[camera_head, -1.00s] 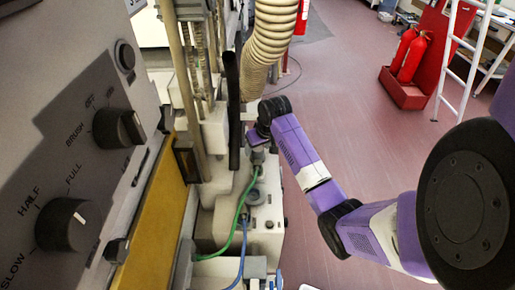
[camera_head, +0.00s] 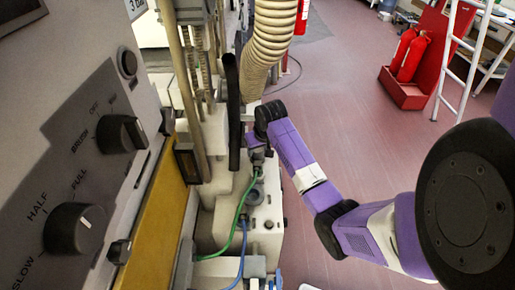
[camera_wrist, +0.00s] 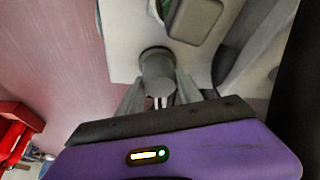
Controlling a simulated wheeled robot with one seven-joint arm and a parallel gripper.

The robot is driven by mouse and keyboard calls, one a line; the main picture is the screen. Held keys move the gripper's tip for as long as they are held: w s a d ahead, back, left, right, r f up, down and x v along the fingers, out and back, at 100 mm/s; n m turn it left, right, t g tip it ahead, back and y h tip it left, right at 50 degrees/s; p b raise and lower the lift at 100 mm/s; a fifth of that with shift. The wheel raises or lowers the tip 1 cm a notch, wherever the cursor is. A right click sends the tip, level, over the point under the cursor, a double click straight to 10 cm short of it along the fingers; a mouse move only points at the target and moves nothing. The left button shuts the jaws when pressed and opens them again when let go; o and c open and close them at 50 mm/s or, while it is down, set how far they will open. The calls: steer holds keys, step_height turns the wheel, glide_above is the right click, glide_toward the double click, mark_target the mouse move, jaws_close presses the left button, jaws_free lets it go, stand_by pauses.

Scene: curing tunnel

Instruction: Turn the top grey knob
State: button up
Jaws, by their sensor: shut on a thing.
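In the wrist view a grey knob (camera_wrist: 157,66), a short round post with a dark collar, stands out from a pale machine face. My gripper (camera_wrist: 159,92) has one grey finger on each side of it and is shut on it. In the head view my gripper (camera_head: 256,141) is at the upper part of the pale machine block (camera_head: 265,240), mostly hidden by my own wrist. A grey fitting (camera_head: 257,158) shows just below it, and a round grey knob (camera_head: 254,196) sits lower on the block. How far the held knob is turned cannot be told.
A control panel with black dials (camera_head: 75,230) fills the left. A black upright bar (camera_head: 232,110) and a beige hose (camera_head: 268,45) are close to my wrist. Green (camera_head: 238,222) and blue cables run below.

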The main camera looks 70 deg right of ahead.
steer(key=shift+d+m+g+h+p, duration=0.1)
steer(key=shift+m+g+h+p, duration=0.4)
steer(key=shift+m, duration=0.7)
steer(key=o, duration=1.4)
steer(key=shift+c, duration=0.2)
steer(key=v, duration=0.8)
steer(key=shift+s+f, duration=0.1)
